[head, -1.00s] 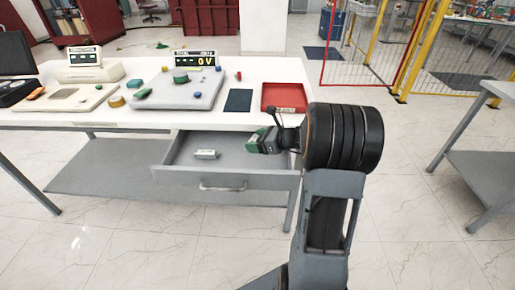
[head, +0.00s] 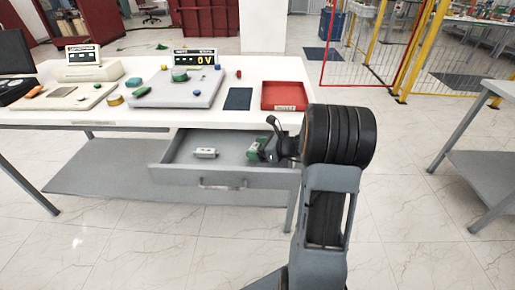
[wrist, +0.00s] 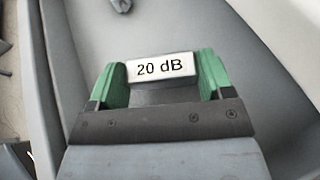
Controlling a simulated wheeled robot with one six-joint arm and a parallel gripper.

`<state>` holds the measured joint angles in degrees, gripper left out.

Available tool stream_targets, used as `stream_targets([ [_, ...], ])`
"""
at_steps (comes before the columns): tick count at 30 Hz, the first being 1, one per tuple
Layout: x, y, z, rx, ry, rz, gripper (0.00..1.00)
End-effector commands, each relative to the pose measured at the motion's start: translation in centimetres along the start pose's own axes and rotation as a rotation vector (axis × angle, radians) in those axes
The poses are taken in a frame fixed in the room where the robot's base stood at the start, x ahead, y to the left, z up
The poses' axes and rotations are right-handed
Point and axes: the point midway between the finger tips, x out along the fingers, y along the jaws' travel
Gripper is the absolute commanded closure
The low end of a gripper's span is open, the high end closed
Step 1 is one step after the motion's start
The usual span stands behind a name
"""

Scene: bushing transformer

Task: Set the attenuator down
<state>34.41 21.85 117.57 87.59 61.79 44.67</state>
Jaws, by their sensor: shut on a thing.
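The attenuator (wrist: 162,68) is a small pale block marked "20 dB". It sits between the green fingertips of my gripper (wrist: 163,82) in the wrist view, with both pads at its sides. In the head view my gripper (head: 257,153) is over the right part of the open drawer (head: 225,178) under the table. The attenuator is too small and too hidden to make out there. I cannot tell whether it touches the drawer floor.
Another small pale block (head: 205,153) lies in the drawer's left part. The drawer's middle floor is bare. Above, the white table (head: 130,115) holds a red tray (head: 284,97), a dark mat (head: 238,99) and a grey panel (head: 185,90) with a "0 V" display (head: 196,59).

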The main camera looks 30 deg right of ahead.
Motion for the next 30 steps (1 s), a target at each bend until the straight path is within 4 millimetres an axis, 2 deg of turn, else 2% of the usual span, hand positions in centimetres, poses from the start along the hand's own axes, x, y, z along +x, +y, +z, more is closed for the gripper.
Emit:
stream_targets([
  [2,0.0,0.0,0.0,0.0,0.0,0.0,0.5],
  [3,0.0,0.0,0.0,0.0,0.0,0.0,0.23],
  [10,0.0,0.0,0.0,0.0,0.0,0.0,0.01],
  [17,0.0,0.0,0.1,0.0,0.0,0.0,0.01],
  [23,-0.9,-0.1,1.6,0.0,-0.001,-0.002,0.01],
  [30,-5.7,-0.1,1.3,0.0,0.0,-0.006,0.01],
])
